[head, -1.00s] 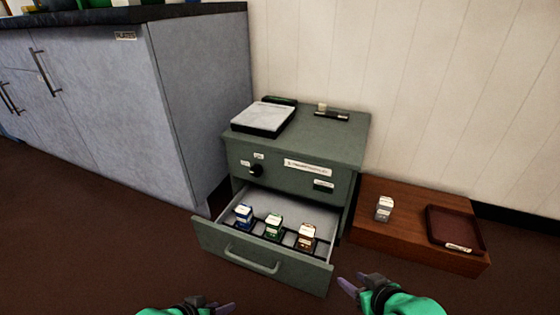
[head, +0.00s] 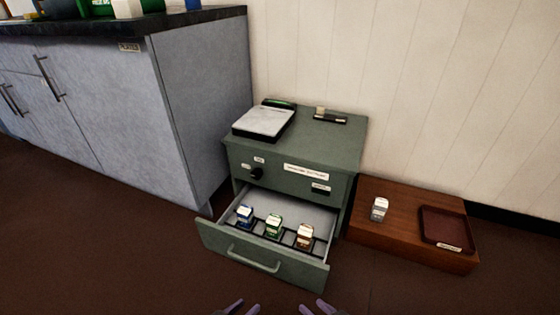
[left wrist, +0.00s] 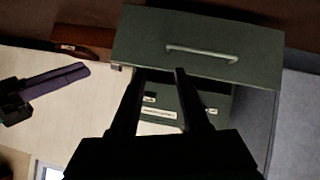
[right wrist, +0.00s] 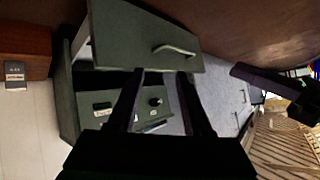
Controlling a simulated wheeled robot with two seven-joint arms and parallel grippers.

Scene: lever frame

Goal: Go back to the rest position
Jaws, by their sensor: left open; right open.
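My left gripper (head: 240,308) and my right gripper (head: 318,306) show only their fingertips at the bottom edge of the head view. Both are open and empty, apart from each other and in front of the green cabinet (head: 290,162). The cabinet's lower drawer (head: 262,265) is pulled out, with its handle facing me. In the left wrist view the open fingers (left wrist: 158,75) point toward the drawer front, with my other gripper at the left. In the right wrist view the open fingers (right wrist: 160,75) also point toward the drawer and cabinet.
The drawer holds a blue (head: 244,216), a green (head: 274,227) and a brown block (head: 305,236). A wooden platform (head: 400,249) at right bears a grey block (head: 379,209) and a dark red tray (head: 447,230). A scale (head: 264,123) sits on the cabinet. A grey counter (head: 120,110) stands left.

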